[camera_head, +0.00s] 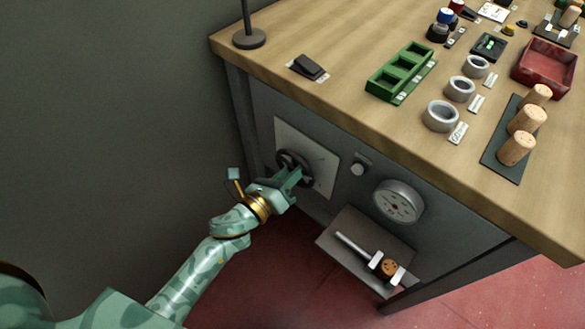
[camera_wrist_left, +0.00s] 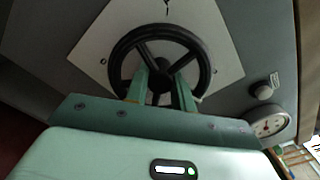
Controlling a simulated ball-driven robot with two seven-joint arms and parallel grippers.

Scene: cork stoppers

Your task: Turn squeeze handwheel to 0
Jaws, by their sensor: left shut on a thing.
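The black handwheel (camera_head: 283,158) is mounted on a pale square plate (camera_head: 322,166) on the bench's front panel. In the left wrist view the handwheel (camera_wrist_left: 204,58) shows its round rim and spokes, with a small dark mark above it on the plate (camera_wrist_left: 220,50). My left gripper (camera_head: 296,174) is at the wheel. In the left wrist view its two green fingers (camera_wrist_left: 163,82) reach in over the lower part of the wheel and are shut on it; the exact contact is hard to see. My right gripper is in neither view.
A knob (camera_head: 357,168) and a round dial gauge (camera_head: 399,201) sit right of the wheel. A small shelf (camera_head: 340,251) below holds a rod and a cork piece. The wooden bench top (camera_head: 330,100) overhangs the panel and carries trays, rings and corks (camera_head: 516,148). The left floor area is clear.

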